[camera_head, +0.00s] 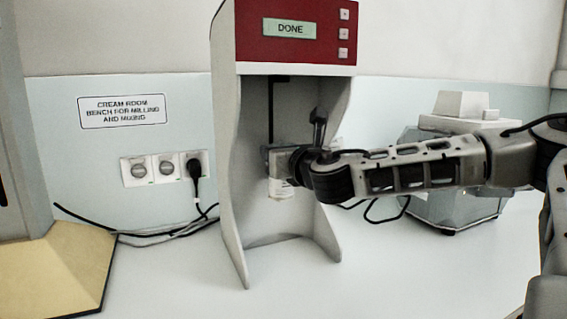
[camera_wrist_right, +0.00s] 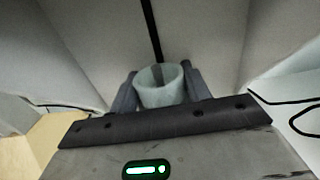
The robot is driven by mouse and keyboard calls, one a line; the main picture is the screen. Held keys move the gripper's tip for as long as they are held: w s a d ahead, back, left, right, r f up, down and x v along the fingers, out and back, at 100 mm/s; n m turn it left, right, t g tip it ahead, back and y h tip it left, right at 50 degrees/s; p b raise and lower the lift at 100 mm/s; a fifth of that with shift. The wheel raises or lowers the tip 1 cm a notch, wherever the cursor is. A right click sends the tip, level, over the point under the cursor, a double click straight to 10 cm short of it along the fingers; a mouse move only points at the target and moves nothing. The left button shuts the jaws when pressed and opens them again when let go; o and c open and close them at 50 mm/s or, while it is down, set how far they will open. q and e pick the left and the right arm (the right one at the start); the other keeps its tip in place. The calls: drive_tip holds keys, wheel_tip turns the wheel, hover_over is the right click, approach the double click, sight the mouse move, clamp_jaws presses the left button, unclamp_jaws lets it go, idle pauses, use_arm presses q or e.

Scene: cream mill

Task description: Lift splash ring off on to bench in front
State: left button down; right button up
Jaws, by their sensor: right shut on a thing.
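The splash ring (camera_wrist_right: 161,88) shows in the right wrist view as a pale, hollow, open-topped cylinder between the two dark fingers. My right gripper (camera_wrist_right: 158,90) is shut on it. In the head view, my right gripper (camera_head: 279,162) reaches from the right into the bay of the mill (camera_head: 294,30), which has a red front and a display reading DONE. A white jar with a label (camera_head: 281,190) shows just below the fingers. The gripper hides most of the ring, and I cannot tell whether ring and jar touch. My left gripper is not in view.
The bench (camera_head: 190,285) is clear in front. A grey device (camera_head: 452,190) stands right, a yellowish board (camera_head: 60,270) lies left, and cables (camera_head: 160,233) run behind.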

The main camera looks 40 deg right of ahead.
drive_tip(key=shift+r+p, duration=0.9)
drive_tip(key=shift+r, duration=0.25)
drive_tip(key=shift+r+p, duration=1.05)
drive_tip(key=shift+r, duration=0.25)
drive_tip(key=shift+p+v, duration=0.7)
drive_tip(key=shift+v, duration=0.5)
drive_tip(key=p+v, duration=0.2)
drive_tip(key=shift+s+r, duration=0.15)
drive_tip(key=shift+s, duration=0.1)
drive_tip(key=shift+p+v, duration=0.75)
drive_tip(key=shift+v, duration=0.35)
